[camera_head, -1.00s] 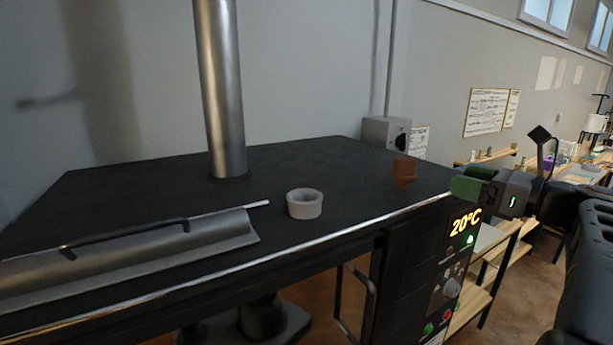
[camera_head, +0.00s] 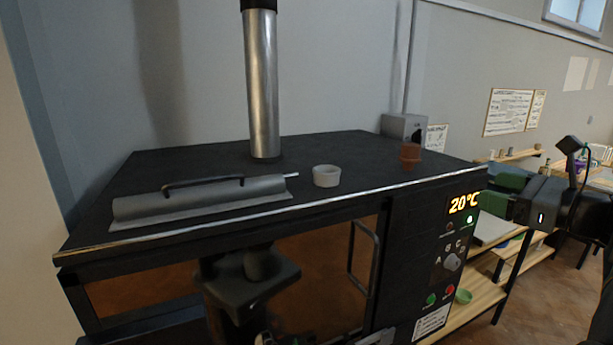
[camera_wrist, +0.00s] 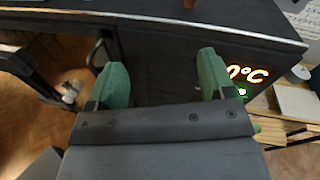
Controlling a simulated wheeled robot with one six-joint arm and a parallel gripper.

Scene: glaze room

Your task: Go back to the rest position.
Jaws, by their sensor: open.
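My gripper (camera_head: 497,192) is at the right of the head view, in front of the kiln's right end, with its green fingers pointing left. In the wrist view my gripper (camera_wrist: 160,82) shows its two green fingers spread apart with nothing between them. The dark front of the kiln (camera_wrist: 160,70) lies beyond the fingers. The kiln top (camera_head: 350,157) is below and behind nothing that I hold; a white ring-shaped cup (camera_head: 326,176) and a reddish-brown pot (camera_head: 410,155) stand on it, apart from my gripper.
A grey lid-like piece with a black handle (camera_head: 200,198) lies on the left of the kiln top. A metal flue pipe (camera_head: 262,85) rises at the back. The control panel (camera_head: 452,255) reads 20°C.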

